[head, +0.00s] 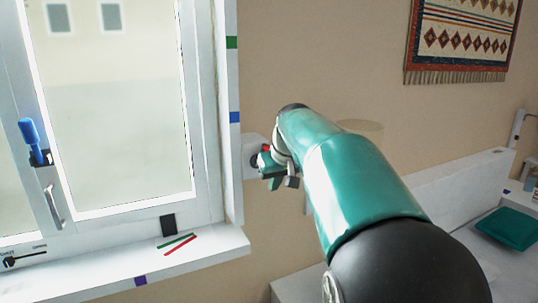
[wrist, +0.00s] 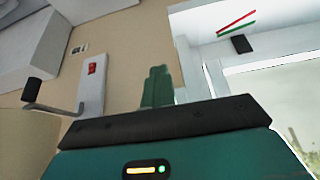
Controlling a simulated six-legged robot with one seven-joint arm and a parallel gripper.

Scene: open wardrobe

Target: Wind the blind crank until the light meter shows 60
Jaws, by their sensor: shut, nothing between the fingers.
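In the wrist view, the blind crank (wrist: 55,108) is a thin metal arm with a black knob (wrist: 32,92) at its free end. It comes off a white wall plate (wrist: 90,95) that has a red part (wrist: 91,68) on it. My gripper (wrist: 157,72) is shut and empty, its green fingers to the right of the plate and apart from the knob. In the head view, my gripper (head: 268,168) is in front of the white plate (head: 250,148) right of the window; my arm hides the crank there. I cannot make out a light meter reading.
The window (head: 120,110) has a blue-handled latch (head: 30,135). Its white sill (head: 120,270) bears a red and a green strip (head: 178,245), with a small black block (head: 168,225) behind. A fringed hanging (head: 460,40) and a white bench with a teal cushion (head: 508,228) are at right.

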